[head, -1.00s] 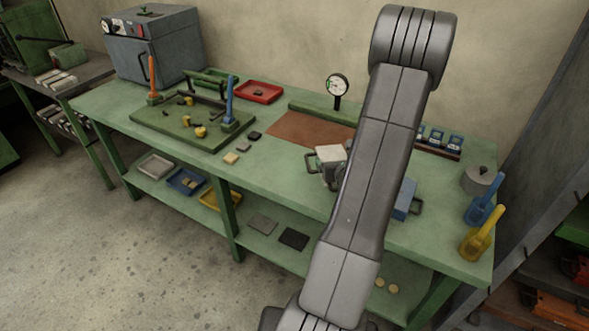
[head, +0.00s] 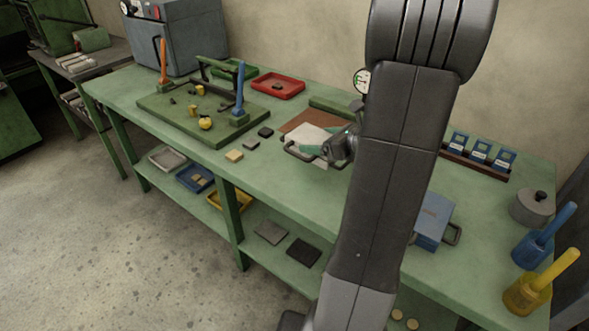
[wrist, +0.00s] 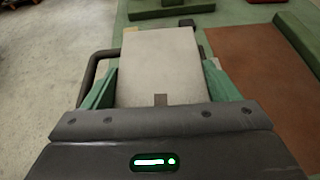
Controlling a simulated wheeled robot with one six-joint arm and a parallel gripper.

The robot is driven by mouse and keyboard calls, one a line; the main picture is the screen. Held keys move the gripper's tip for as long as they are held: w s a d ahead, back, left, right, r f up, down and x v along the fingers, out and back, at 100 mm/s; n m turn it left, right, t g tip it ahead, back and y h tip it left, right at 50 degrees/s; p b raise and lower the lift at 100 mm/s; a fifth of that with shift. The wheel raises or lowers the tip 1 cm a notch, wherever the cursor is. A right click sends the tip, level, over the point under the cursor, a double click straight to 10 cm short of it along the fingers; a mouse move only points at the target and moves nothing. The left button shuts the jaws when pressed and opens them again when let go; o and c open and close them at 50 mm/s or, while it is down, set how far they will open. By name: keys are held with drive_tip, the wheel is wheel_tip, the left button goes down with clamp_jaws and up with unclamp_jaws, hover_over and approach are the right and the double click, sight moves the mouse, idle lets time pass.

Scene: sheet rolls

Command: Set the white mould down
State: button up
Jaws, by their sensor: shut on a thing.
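The white mould (head: 310,137) is a pale flat-topped block with a dark handle at its side. In the wrist view the mould (wrist: 160,62) fills the space between the two green fingers of my gripper (wrist: 160,88), and its handle (wrist: 88,72) sticks out on the left. My gripper (head: 322,150) is shut on the mould over the green bench (head: 262,185), by the front left part of the brown mat (head: 304,122). Whether the mould's underside touches the bench is hidden. My arm covers part of the bench to the right.
A blue mould (head: 433,220) with a handle lies right of my arm. Small dark and tan blocks (head: 235,155) lie left of the mould, near the green fixture board (head: 190,118). A red tray (head: 278,87) stands behind. The bench's front strip is clear.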

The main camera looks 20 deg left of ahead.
drive_tip(key=shift+a+f+n+g, duration=0.1)
drive_tip(key=shift+a+n+g, duration=0.1)
drive_tip(key=shift+n+g, duration=0.1)
drive_tip(key=shift+f+b, duration=1)
drive_tip(key=shift+f, duration=3.8)
drive_tip(key=shift+f, duration=0.1)
drive_tip(key=o, duration=2)
drive_tip(key=shift+f, duration=0.15)
drive_tip(key=shift+c, duration=0.2)
drive_tip(key=shift+r, duration=0.3)
drive_tip(key=v, duration=1.2)
drive_tip(key=shift+d+f+p, duration=0.1)
drive_tip(key=shift+f+p, duration=0.2)
